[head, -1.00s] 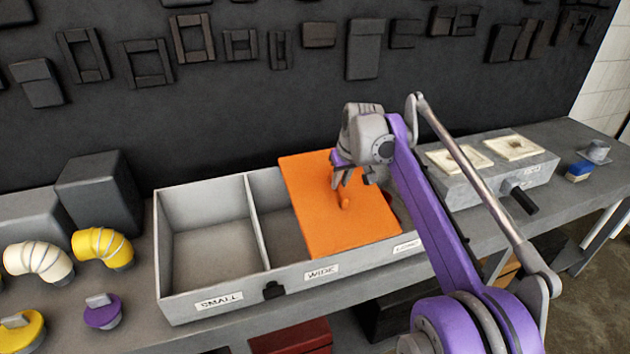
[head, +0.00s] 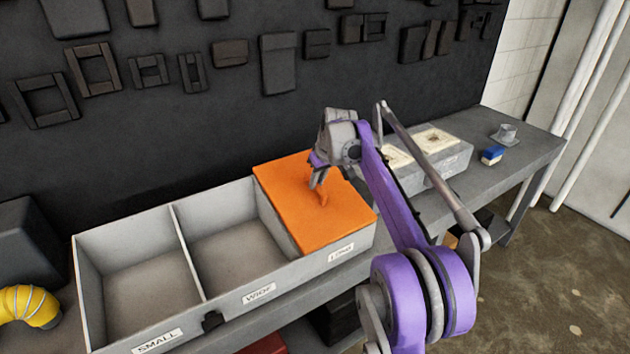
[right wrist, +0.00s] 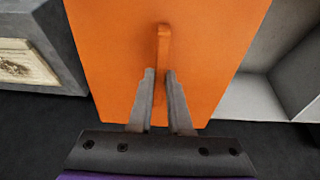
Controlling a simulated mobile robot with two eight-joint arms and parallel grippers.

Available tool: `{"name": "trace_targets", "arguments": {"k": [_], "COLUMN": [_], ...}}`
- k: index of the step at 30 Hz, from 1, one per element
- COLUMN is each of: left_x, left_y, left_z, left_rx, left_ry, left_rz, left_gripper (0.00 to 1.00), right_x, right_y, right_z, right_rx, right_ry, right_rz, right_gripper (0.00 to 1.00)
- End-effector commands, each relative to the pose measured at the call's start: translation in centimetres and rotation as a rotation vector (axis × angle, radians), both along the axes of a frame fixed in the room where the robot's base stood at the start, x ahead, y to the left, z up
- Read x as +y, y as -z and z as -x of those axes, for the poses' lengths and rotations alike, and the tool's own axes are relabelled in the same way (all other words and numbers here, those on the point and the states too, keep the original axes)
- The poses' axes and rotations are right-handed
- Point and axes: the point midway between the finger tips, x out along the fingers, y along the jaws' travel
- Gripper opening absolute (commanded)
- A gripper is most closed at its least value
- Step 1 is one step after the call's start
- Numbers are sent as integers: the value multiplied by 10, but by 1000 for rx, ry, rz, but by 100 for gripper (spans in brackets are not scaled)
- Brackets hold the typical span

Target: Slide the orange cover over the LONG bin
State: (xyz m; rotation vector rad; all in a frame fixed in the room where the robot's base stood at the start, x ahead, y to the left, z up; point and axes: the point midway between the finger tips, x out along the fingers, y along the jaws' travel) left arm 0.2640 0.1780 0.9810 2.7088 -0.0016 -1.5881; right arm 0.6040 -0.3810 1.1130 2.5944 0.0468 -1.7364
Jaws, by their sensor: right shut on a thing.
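The orange cover (head: 300,215) lies over the right end of the grey three-part bin box, above the compartment labelled LONG (head: 341,251). My right gripper (head: 319,187) is shut on the small knob of the cover. In the right wrist view the gripper fingers (right wrist: 160,100) close on the upright orange handle (right wrist: 163,45). The compartments labelled WIDE (head: 259,293) and SMALL (head: 157,341) are open and look empty. The inside of the LONG compartment is hidden under the cover. My left gripper is not in view.
A grey block with cream pads (head: 435,138) stands right of the bin box, partly behind my right arm. A blue brush (head: 493,154) and a small grey part (head: 505,133) lie at the bench's right end. A yellow elbow (head: 28,305) is at the left. Dark tools hang on the wall.

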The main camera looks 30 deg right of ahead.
Motion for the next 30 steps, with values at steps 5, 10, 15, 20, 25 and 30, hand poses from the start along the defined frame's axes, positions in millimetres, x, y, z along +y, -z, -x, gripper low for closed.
{"name": "trace_targets", "arguments": {"k": [5,10,15,20,25,30], "left_x": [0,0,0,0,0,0], "left_y": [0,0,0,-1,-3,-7], "left_z": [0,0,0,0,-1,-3], "left_rx": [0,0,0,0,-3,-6], "left_ry": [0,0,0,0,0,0], "left_rz": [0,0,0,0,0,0], "left_gripper": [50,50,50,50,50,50], "right_x": [-4,-3,-2,-2,-2,-3], "right_y": [-1,-1,-1,-5,-27,-61], "right_z": [0,0,0,1,10,24], "right_rx": [-4,-3,-3,-2,-3,-4], "right_ry": [4,3,2,2,2,4], "right_rz": [7,5,3,3,3,4], "right_gripper": [22,48,48,48,48,48]}}
